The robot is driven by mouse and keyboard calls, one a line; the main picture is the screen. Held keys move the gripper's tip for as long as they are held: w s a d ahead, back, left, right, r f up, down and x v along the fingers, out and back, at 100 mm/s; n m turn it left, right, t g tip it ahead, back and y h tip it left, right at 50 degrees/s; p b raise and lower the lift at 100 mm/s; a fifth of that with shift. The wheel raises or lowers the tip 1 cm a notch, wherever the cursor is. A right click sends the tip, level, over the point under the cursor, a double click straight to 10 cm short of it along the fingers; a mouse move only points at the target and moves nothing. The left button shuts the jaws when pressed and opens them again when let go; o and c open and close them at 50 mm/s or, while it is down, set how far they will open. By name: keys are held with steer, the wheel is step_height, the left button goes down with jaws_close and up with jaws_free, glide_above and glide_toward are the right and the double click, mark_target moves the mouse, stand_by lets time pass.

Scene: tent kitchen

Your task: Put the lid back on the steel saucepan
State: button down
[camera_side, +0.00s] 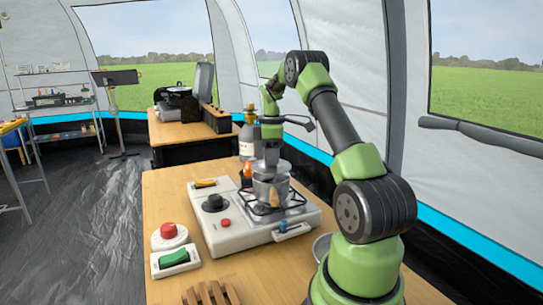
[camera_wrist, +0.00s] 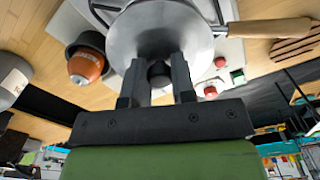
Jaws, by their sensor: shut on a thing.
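The steel saucepan (camera_side: 270,191) stands on the burner grate of the white cooker. Its steel lid (camera_side: 272,169) is directly over it; I cannot tell whether the lid touches the rim. In the wrist view the round lid (camera_wrist: 160,28) fills the top middle and hides most of the pan. A wooden handle (camera_wrist: 270,28) sticks out to the right from beneath it. My gripper (camera_side: 271,153) points down above the lid. In the wrist view its dark fingers (camera_wrist: 158,80) are shut on the lid's black knob (camera_wrist: 159,72).
The white cooker (camera_side: 232,234) has a black knob and a red button. An orange item (camera_side: 246,170) and a bottle (camera_side: 248,142) stand behind the pan. A red button (camera_side: 169,236), a green switch (camera_side: 174,259) and a wooden rack (camera_side: 211,294) lie at the table's front left.

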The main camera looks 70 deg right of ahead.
stand_by(0.3)
steer(key=shift+c, duration=2)
jaws_free()
steer(key=shift+r, duration=3.5)
jaws_close()
steer(key=shift+f, duration=0.25)
